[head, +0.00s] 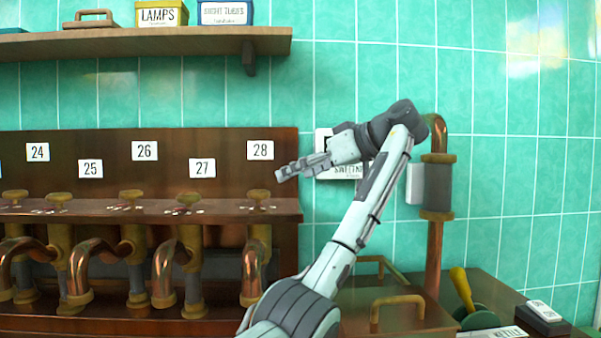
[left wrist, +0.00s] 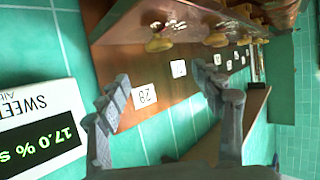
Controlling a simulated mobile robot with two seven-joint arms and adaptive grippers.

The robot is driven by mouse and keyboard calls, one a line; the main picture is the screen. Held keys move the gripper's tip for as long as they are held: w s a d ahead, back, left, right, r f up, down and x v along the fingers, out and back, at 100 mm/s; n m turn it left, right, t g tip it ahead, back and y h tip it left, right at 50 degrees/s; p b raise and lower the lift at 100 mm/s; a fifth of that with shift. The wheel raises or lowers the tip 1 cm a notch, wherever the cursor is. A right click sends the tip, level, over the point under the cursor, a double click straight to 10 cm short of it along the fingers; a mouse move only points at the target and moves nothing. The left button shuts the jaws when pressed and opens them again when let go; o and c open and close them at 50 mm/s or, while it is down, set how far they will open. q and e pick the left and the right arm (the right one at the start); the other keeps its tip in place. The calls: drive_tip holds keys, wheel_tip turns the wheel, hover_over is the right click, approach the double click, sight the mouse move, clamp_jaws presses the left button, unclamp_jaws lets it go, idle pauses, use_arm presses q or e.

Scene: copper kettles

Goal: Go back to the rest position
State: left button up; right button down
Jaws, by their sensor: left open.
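My left gripper (head: 290,172) is at the end of my pale grey arm, raised in front of the tiled wall. It points left toward the wooden panel, just below and right of the label 28 (head: 260,150). In the left wrist view its two fingers (left wrist: 160,74) are spread apart with nothing between them. The label 28 (left wrist: 146,96) shows between the fingers there. My right gripper is in neither view.
A white display (left wrist: 40,125) reading 17.0 % is close beside the gripper, on the wall. Brass taps (head: 258,197) and copper pipes line the panel at left. A shelf (head: 150,43) holds boxes above. A copper pipe (head: 435,250) stands right of my arm, above a wooden counter.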

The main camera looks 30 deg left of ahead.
sight(260, 190)
use_arm(q)
drive_tip(key=shift+a, duration=0.1)
idle(0.4)
drive_tip(key=x, duration=1.2)
drive_tip(key=shift+f, duration=0.1)
drive_tip(key=shift+d, duration=0.25)
